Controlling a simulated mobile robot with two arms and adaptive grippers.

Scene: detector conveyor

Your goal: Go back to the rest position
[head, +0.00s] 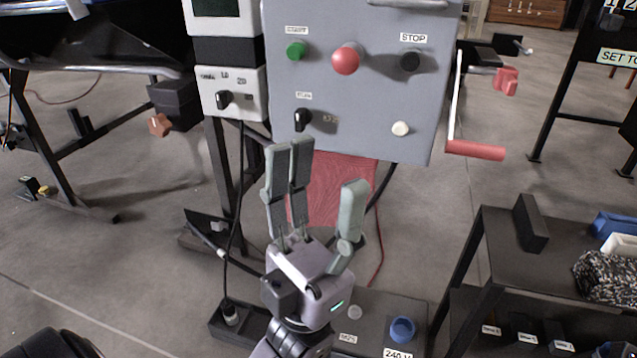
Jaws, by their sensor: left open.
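My left gripper (321,166) is in the middle of the head view, pointing up the picture. Its two long fingers are on the left and its single finger is on the right, with a wide empty gap between them. The fingers show just below the grey control panel (365,100), and the tips of the two long fingers overlap its lower edge in the picture. I cannot tell whether they touch it. A red sheet-like thing shows behind the fingers. My right gripper is not in view.
The panel carries a green button (296,50), a red knob (346,60) and a black knob (410,61). A crank with a red handle (475,150) is at its right. A dark shelf (490,262) stands at the lower right. Cables hang near my gripper. Open floor lies left and right.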

